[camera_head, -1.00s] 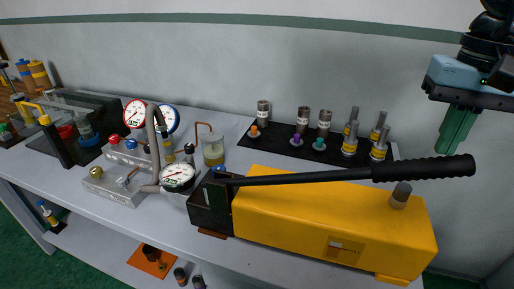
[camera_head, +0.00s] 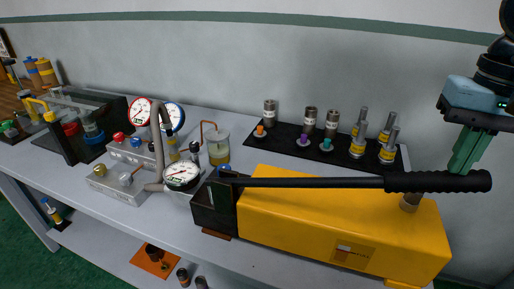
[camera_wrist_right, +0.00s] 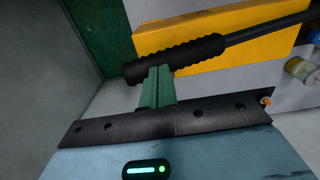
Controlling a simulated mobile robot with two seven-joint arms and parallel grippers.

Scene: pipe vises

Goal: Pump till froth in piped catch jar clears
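The yellow hand pump (camera_head: 330,225) stands at the bench's front right. Its long black handle (camera_head: 310,183) lies almost level above the body, with a ribbed grip (camera_head: 438,181) at the right end. My right gripper (camera_head: 462,168) points down at that grip from above, its green fingers together and their tips at the grip. The grip (camera_wrist_right: 175,60) crosses right at the fingertips (camera_wrist_right: 157,72) in the right wrist view; nothing shows between the fingers. The clear catch jar (camera_head: 218,148) with a copper pipe holds yellowish liquid with a paler layer above. My left gripper is not in view.
White-faced gauges (camera_head: 182,175) and metal blocks (camera_head: 118,190) stand left of the pump. A black mat (camera_head: 290,155) behind it carries several cylinders and fittings. The back wall is close behind. Bench space left of the mat is partly clear.

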